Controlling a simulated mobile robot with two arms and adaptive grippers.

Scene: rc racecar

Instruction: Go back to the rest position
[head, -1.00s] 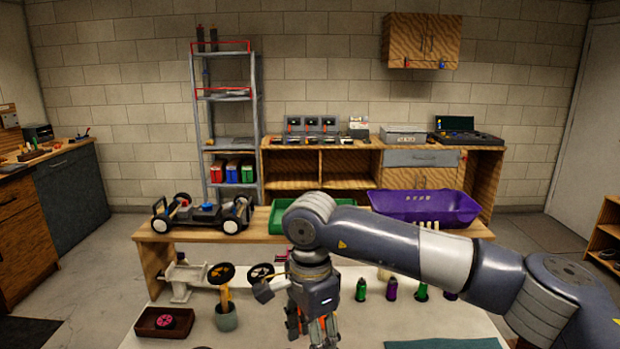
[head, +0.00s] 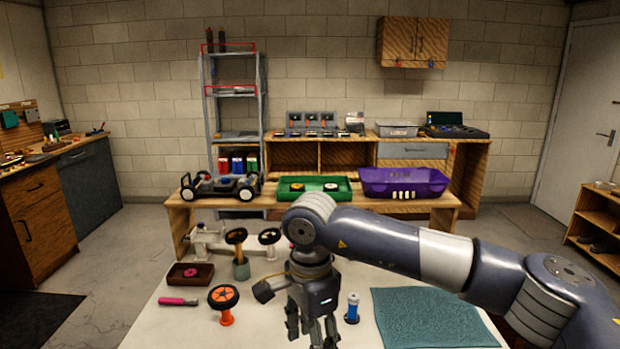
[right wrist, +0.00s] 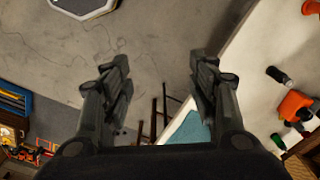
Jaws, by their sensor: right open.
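My right gripper (head: 318,335) hangs pointing down over the white-topped table (head: 265,335) in the head view, its lower end cut by the frame edge. In the right wrist view its two fingers (right wrist: 162,68) are spread apart with nothing between them. Grey floor shows beyond the fingers, with the pale table edge to the right. My left gripper is not in view.
An orange wheel (head: 223,297) on a stand and a blue-and-white bottle (head: 352,308) stand near my right gripper. A teal mat (head: 430,318) lies to the right. Behind are a car chassis (head: 222,186), a green tray (head: 341,196) and a purple bin (head: 403,184).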

